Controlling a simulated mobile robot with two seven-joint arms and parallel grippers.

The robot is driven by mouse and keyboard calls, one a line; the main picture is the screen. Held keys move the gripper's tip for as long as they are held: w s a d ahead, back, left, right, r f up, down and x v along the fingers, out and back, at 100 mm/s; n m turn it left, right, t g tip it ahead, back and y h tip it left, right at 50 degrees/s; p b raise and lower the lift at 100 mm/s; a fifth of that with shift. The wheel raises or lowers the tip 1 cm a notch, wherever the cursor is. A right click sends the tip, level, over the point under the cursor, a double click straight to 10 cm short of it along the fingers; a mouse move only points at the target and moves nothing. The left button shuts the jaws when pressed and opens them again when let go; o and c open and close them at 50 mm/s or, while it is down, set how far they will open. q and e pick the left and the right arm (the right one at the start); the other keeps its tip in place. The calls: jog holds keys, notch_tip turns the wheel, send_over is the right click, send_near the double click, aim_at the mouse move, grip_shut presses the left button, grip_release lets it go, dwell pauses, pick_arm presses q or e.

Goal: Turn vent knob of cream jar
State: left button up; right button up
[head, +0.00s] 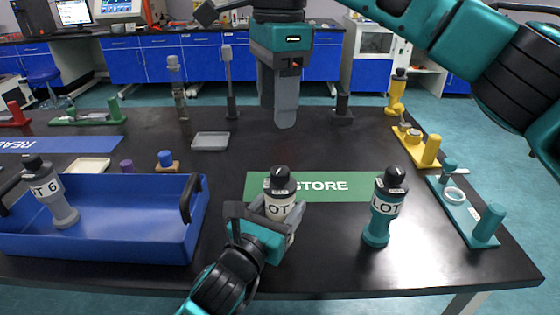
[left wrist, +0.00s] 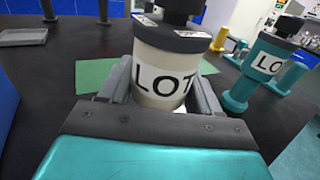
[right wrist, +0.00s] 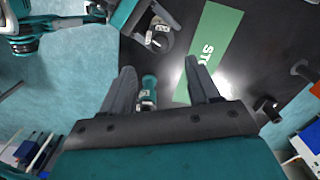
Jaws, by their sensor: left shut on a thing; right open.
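The cream jar (head: 281,205) with a LOT label and a black knob (head: 280,178) on top stands upright at the green STORE mat. My left gripper (head: 274,212) is shut around its body; the jar also fills the left wrist view (left wrist: 163,68) between the fingers. My right gripper (head: 280,105) is open and empty, higher up and behind the jar, pointing down. In the right wrist view its fingers (right wrist: 165,95) are spread, with the teal jar (right wrist: 148,88) seen far below between them and the held cream jar (right wrist: 160,40) at upper left.
The teal LOT jar (head: 382,208) stands right of the cream jar. A blue crate (head: 110,240) holding a grey LOT 6 jar (head: 55,195) is at left. A grey tray (head: 210,141) and teal (head: 468,212) and yellow (head: 415,148) stands sit farther out.

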aim_at(280, 169)
jog(key=f, duration=1.1)
jog(key=shift+d+f, duration=0.25)
jog(key=shift+d, duration=0.05)
jog(key=c, duration=1.1)
jog(key=shift+o, duration=0.2)
